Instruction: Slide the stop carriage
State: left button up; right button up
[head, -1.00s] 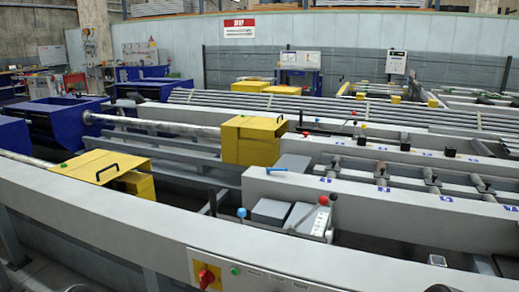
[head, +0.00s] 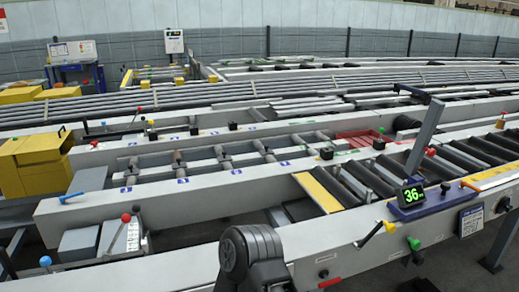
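What looks like the stop carriage is a blue block (head: 407,210) on the front rail at the right of the head view. It carries a black display (head: 410,195) with a green "36". A grey upright arm (head: 425,136) rises behind it. A lever with a yellow grip (head: 389,227) and a green knob (head: 413,243) are at its front side. A dark rounded part of my own arm shows at the bottom centre, left of the carriage and apart from it. Neither gripper's fingers can be seen.
The long grey front rail (head: 330,255) runs across the foreground. Behind it lie dark rollers (head: 366,178) and a yellow-edged plate (head: 318,192). Levers with a red knob (head: 126,217) and a blue knob (head: 45,261) stand at left, near a yellow housing (head: 32,163).

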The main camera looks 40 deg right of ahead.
aim_at(412, 202)
jog(key=z, duration=2.5)
jog(key=u, duration=0.55)
jog(key=i+l+u, duration=0.2)
jog(key=l+u, duration=0.15)
jog(key=i+l+u, duration=0.1)
jog(key=l+u, duration=0.65)
jog(key=l, duration=0.2)
jog(key=i+l+u, duration=0.15)
jog(key=l, duration=1.9)
jog(key=k, duration=0.05)
